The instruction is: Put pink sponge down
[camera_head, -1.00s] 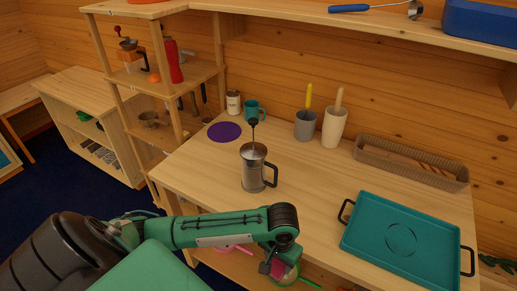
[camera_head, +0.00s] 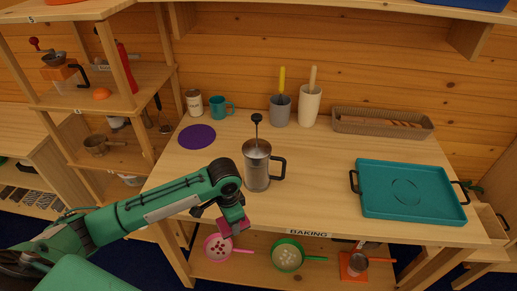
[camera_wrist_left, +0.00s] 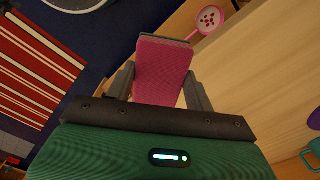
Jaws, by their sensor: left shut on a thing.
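The pink sponge (camera_wrist_left: 163,68) is held between the two fingers of my left gripper (camera_wrist_left: 160,90) in the left wrist view. In the head view the pink sponge (camera_head: 232,228) shows below my left gripper (camera_head: 232,218), in front of the table's front edge. The wooden table (camera_head: 310,180) lies behind and to the right of the gripper. My right gripper is not in view.
A French press (camera_head: 257,170) stands near the table's front, close to my left arm. A teal tray (camera_head: 410,205) lies at the right. A purple mat (camera_head: 197,137), teal mug (camera_head: 220,107) and wicker basket (camera_head: 380,132) are farther back. The table's middle is bare.

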